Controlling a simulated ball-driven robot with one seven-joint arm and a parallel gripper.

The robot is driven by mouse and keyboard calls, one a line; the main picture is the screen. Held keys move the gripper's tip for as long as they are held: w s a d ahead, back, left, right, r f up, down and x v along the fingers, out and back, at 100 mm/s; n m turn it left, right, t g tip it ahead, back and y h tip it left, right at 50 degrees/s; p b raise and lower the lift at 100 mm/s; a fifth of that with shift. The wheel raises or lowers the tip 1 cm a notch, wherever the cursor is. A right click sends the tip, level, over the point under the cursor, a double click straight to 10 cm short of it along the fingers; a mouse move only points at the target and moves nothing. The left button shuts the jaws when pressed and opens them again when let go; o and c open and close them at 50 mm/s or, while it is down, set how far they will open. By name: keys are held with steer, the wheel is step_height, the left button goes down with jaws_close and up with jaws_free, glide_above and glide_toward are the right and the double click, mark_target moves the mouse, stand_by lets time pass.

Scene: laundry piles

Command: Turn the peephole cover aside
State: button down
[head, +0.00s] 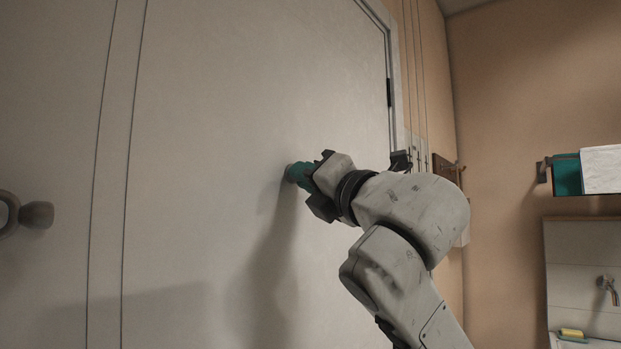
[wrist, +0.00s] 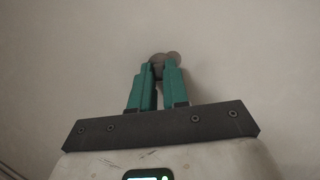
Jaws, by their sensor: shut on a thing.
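The peephole cover (wrist: 160,57) is a small, round, greyish-brown piece on the pale door (head: 220,120). In the wrist view it shows at the tips of my gripper (wrist: 157,72), and part of it sticks out to the right of the fingers. My gripper has teal fingers, shut on the cover. In the head view my gripper (head: 292,172) meets the door face, and the fingers hide most of the cover. I cannot tell how far the cover is turned or whether the peephole is bare.
A door knob (head: 38,214) stands out at the far left. A wooden hook rack (head: 447,168) is on the wall right of the door frame. A shelf with folded towels (head: 600,170) and a basin tap (head: 608,288) are at the far right. The door around my gripper is clear.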

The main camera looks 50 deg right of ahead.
steer(key=shift+a+r+m+g+h+p, duration=0.15)
steer(key=shift+r+m+g+h+p, duration=0.25)
steer(key=shift+m, duration=0.7)
steer(key=shift+a+r+m+g+h+p, duration=0.15)
steer(key=shift+m+g+p, duration=0.35)
steer(key=shift+m, duration=0.6)
steer(key=shift+a+r+m+g+h+p, duration=0.25)
steer(key=shift+m+p, duration=0.35)
steer(key=shift+m, duration=0.5)
steer(key=c, duration=1.1)
jaws_free()
steer(key=b+v, duration=0.4)
steer(key=v, duration=0.6)
steer(key=shift+s+a, duration=0.1)
steer(key=shift+s, duration=0.25)
